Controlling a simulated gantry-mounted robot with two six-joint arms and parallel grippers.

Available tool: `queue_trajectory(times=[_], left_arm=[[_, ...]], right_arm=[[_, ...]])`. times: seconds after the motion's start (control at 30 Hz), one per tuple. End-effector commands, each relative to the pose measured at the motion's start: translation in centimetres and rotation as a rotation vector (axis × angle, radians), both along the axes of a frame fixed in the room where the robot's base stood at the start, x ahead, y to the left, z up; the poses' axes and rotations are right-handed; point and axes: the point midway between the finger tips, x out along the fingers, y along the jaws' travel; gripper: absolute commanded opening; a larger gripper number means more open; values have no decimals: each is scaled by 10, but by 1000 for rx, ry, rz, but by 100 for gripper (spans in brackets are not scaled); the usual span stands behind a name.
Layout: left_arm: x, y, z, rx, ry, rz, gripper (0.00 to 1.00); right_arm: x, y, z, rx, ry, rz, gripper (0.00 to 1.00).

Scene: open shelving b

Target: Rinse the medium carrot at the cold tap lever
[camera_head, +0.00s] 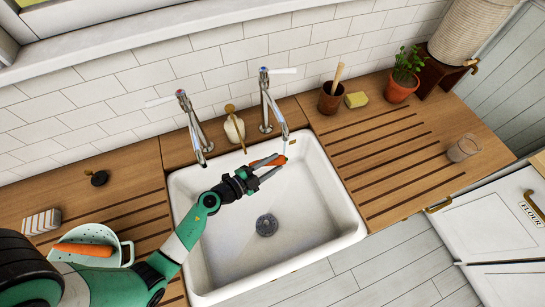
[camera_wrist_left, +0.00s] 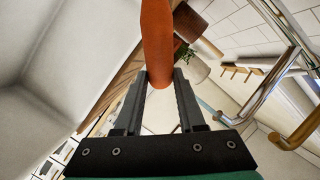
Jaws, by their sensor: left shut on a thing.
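My left gripper (camera_head: 268,170) reaches over the sink (camera_head: 335,225) from the left and is shut on an orange carrot (camera_head: 268,161). The carrot is held near the back of the basin, just below the spout of the right tap (camera_head: 267,102), which has a blue mark and a white lever (camera_head: 283,71). A faint pale streak under that spout may be water; I cannot tell surely. In the left wrist view the carrot (camera_wrist_left: 157,45) stands out between the two fingers (camera_wrist_left: 160,88). My right gripper is not in view.
The left tap (camera_head: 190,120) has a red mark. A soap bottle (camera_head: 234,128) stands between the taps. A colander (camera_head: 98,233) on the left counter holds another carrot (camera_head: 85,249).

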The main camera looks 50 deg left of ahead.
Motion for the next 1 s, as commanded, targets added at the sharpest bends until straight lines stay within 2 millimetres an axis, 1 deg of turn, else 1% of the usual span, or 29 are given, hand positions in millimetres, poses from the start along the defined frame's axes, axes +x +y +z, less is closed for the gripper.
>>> queue_trajectory(times=[0.13, 0.63, 0.77, 1.0], left_arm=[[-14, -4, 1, -2, 1, 1, 0], [-59, -15, 0, -1, 0, 0, 0], [-64, -16, 1, -1, 0, 0, 0], [-64, -16, 1, 0, -1, 1, 0]], right_arm=[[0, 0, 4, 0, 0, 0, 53], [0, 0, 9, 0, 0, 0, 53], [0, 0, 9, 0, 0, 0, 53], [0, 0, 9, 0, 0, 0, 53]])
